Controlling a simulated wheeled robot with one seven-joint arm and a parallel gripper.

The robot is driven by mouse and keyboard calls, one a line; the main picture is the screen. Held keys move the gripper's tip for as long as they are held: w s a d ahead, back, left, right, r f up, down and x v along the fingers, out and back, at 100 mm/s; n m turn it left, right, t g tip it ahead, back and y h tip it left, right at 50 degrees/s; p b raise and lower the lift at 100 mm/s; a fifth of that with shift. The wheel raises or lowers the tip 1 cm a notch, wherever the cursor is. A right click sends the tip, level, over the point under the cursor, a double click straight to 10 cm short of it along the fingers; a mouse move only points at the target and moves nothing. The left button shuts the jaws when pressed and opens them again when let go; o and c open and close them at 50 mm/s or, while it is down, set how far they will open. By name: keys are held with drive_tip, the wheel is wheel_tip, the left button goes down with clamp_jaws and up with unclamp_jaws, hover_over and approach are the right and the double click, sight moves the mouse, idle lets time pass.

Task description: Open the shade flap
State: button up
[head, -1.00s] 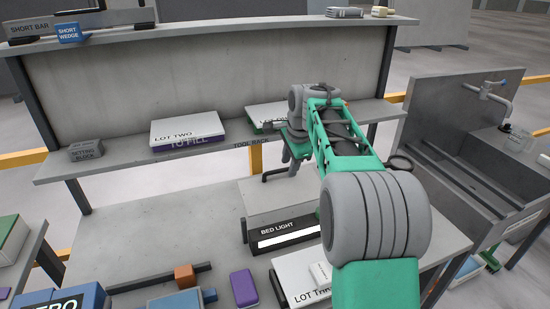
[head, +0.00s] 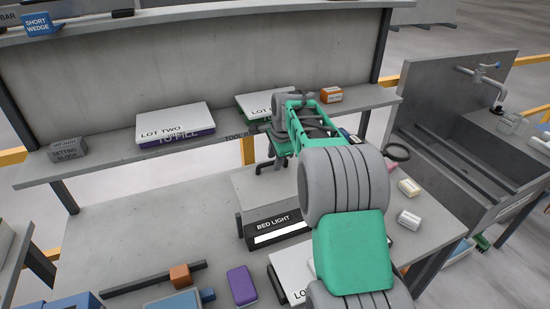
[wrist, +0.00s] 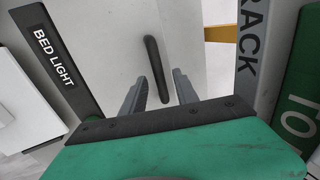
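A pale grey panel with a dark bar handle, apparently the shade flap (head: 250,187), lies behind the black BED LIGHT strip (head: 278,225) on the bench. In the wrist view, the pale panel (wrist: 115,30) fills the upper middle, and its dark handle (wrist: 155,65) stands out from it. My gripper (wrist: 158,86) is open, with one finger on each side of the handle's near end. I cannot tell whether either finger touches it. In the head view, my gripper (head: 277,160) is over the panel's back edge, partly hidden by my arm.
A shelf (head: 115,160) behind holds the LOT TWO box (head: 175,120), a setting block (head: 67,150) and an orange box (head: 331,95). A purple block (head: 241,286) and an orange block (head: 180,276) lie in front. A sink (head: 450,150) stands right.

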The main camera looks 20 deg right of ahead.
drive_tip(key=shift+c, duration=0.3)
clamp_jaws()
idle(1.1)
